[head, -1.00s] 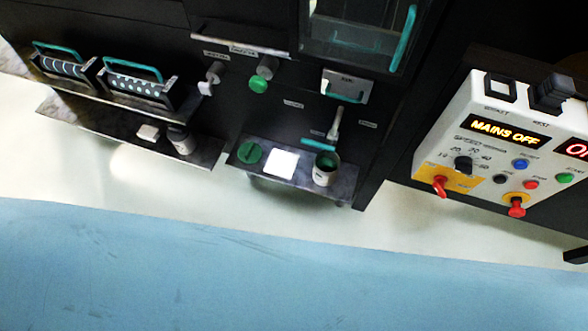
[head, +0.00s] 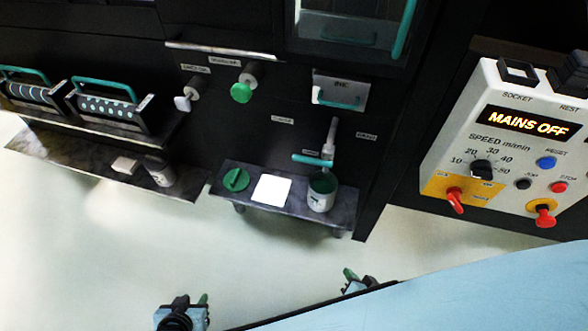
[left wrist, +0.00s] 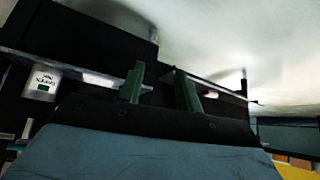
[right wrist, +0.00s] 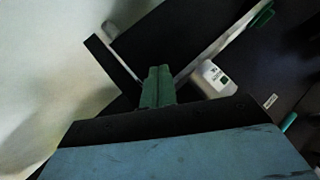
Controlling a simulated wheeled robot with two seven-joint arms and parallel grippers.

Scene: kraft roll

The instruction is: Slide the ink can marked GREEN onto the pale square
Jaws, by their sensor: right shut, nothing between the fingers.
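A white ink can (head: 321,198) with green ink in its open top stands at the right end of a small dark shelf. The pale square (head: 272,189) lies left of it on the same shelf, and the can is beside it, off it. My left gripper (head: 204,299) is open and empty, low in the head view. My right gripper (head: 348,273) is shut and empty, below and in front of the shelf.
A green round lid (head: 235,180) lies left of the square. A teal-handled tap (head: 328,155) hangs just above the can. A control panel (head: 505,140) reads MAINS OFF. Pale floor lies before the shelves.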

